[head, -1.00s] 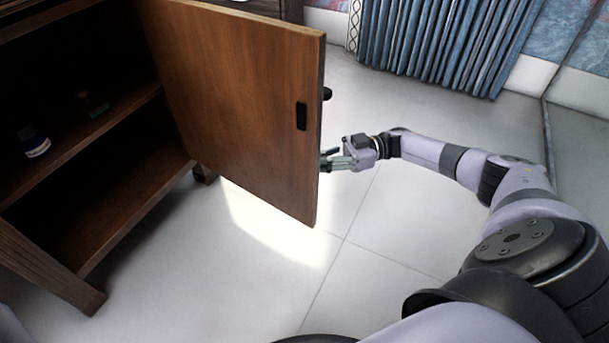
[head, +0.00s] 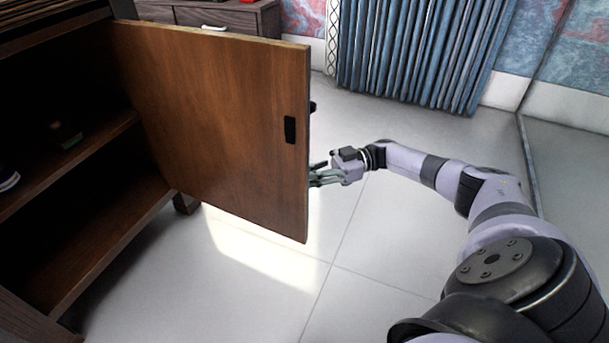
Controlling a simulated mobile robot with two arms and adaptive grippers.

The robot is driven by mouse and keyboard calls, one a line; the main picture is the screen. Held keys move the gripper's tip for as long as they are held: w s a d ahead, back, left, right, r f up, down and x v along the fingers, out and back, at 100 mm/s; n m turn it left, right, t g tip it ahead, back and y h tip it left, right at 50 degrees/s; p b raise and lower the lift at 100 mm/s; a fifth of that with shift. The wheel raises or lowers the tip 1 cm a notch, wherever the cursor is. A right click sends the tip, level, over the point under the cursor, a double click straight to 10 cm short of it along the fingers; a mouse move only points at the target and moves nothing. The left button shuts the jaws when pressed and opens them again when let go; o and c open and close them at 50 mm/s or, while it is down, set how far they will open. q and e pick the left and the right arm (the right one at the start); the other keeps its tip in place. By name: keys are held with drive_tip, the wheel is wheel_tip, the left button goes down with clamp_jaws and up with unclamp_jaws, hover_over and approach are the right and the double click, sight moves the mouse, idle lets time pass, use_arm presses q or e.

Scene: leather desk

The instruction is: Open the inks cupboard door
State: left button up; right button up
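The inks cupboard (head: 112,205) stands at the left, dark wood with shelves. Its door (head: 215,120) is swung wide open, and its inner face with a black fitting (head: 290,130) is towards me. A dark knob (head: 312,107) shows just past the door's free edge. My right gripper (head: 316,177) is beside that edge, below the knob, its fingertips partly hidden behind the door. The fingers look spread apart, with nothing seen between them. Whether they touch the door's outer face is hidden. My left gripper is not in view.
A small bottle (head: 8,180) and a small dark-green item (head: 66,136) are on the cupboard shelf. A drawer unit (head: 225,15) stands behind the door. Blue curtains (head: 420,50) hang at the back. The tiled floor (head: 400,255) around my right arm is clear.

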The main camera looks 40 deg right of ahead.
drive_tip(key=shift+o, duration=1.4)
drive_tip(key=shift+w+r, duration=0.1)
drive_tip(key=v, duration=0.7)
drive_tip(key=shift+d, duration=0.2)
